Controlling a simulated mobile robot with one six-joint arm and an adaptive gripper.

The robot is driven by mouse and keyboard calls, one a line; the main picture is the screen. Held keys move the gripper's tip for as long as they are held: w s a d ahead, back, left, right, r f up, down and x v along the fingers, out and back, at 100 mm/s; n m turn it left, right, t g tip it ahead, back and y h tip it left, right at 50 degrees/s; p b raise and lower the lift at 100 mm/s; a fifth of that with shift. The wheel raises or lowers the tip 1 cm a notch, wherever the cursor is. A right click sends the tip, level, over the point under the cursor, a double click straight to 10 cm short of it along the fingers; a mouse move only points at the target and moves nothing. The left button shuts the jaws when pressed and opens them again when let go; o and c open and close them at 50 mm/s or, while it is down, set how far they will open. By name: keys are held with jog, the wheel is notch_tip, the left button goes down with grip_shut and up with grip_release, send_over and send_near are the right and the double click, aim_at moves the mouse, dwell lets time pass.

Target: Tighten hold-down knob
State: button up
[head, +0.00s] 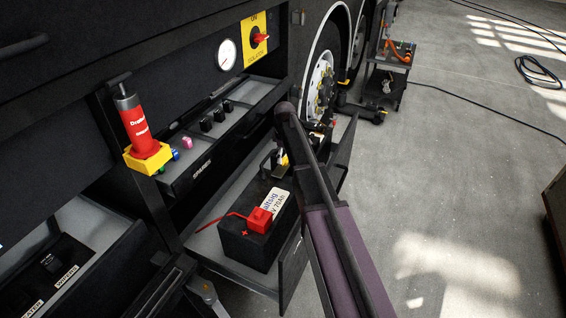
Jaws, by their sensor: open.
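A black battery (252,244) with a white label stands on the pulled-out tray of the coach's lower bay. A red terminal cover (260,220) with a red cable sits on its near end. My arm rises from the bottom edge and crosses in front of the tray. My gripper (270,160) seems to be the small silvery and dark parts past the battery's far end, partly hidden by my arm. It is open, with nothing seen between its fingers. A small yellow part (284,160) shows beside it. I cannot make out the hold-down knob for certain.
A red canister (138,122) in a yellow holder, a gauge (226,54) and a red rotary switch (260,38) are at the coach side. A shelf with black knobs (213,118) lies above the tray. A wheel (320,85) and cart (385,85) stand beyond.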

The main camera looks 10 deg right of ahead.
jog(key=shift+f+b, duration=0.3)
jog(key=shift+f, duration=0.2)
jog(key=c, duration=0.9)
jog(key=shift+o, duration=0.2)
jog(key=shift+a, duration=0.3)
jog(key=shift+d, duration=0.25)
